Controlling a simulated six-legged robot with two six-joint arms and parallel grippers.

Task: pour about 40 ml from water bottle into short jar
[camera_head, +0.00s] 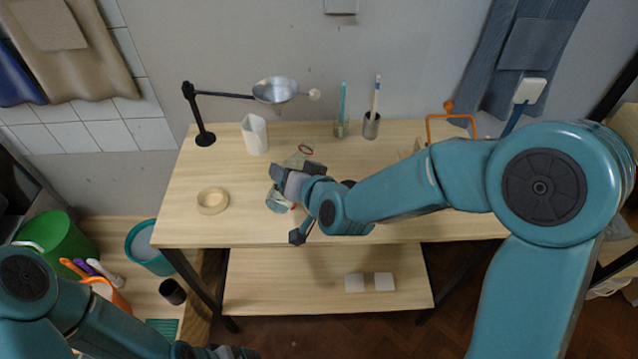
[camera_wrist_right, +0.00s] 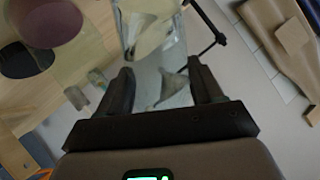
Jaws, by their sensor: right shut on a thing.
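My right gripper (camera_head: 285,184) is above the front middle of the wooden table. In the right wrist view its fingers (camera_wrist_right: 163,92) are closed on a clear vessel, taken as the water bottle (camera_wrist_right: 176,72). A pale yellowish shape shows through or behind the vessel's upper part. In the head view the gripper and arm hide most of it; a clear bluish part (camera_head: 276,201) shows below the fingers. A small clear form (camera_head: 296,160) with a reddish ring lies just behind the gripper. I cannot tell whether it is the short jar. My left gripper (camera_head: 228,352) is partly cut off at the bottom edge.
A pale round dish (camera_head: 212,207) stands left on the table (camera_head: 185,228), and a white beaker (camera_head: 255,137) behind it. Two holders with upright tools stand at the back. An orange frame (camera_head: 450,118) stands at right.

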